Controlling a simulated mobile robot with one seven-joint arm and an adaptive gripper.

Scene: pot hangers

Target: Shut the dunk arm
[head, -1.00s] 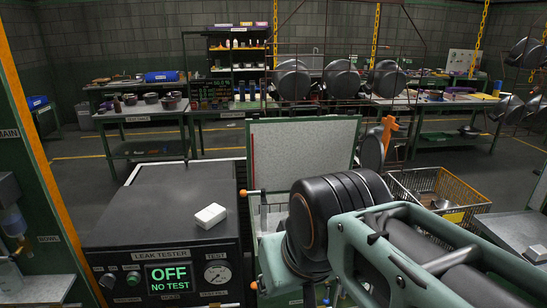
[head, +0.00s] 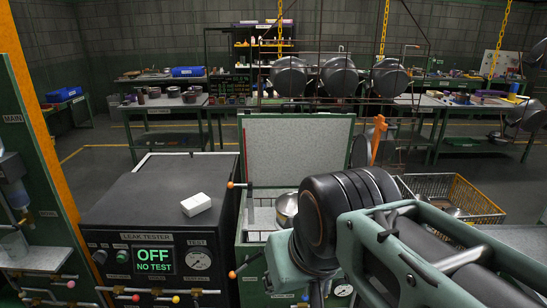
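A green tank (head: 252,250) with an upright grey lid panel (head: 298,150) stands right of the leak tester. A metal pot (head: 287,208) shows at the tank's opening, partly hidden by my arm. A lever with an orange knob (head: 232,184) sticks out at the tank's upper left, and another orange-tipped lever (head: 238,271) is lower down its front. An upright orange handle (head: 378,138) stands behind my arm. I cannot tell which of these parts is the dunk arm. My arm reaches in from the lower right over the tank; my gripper's fingers are not visible.
The black leak tester (head: 110,200) reads "OFF NO TEST" and has a white block (head: 196,204) on top. A wire basket (head: 480,203) stands right of the tank behind my arm. Pots (head: 338,76) hang at the back. Floor behind the tester is clear.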

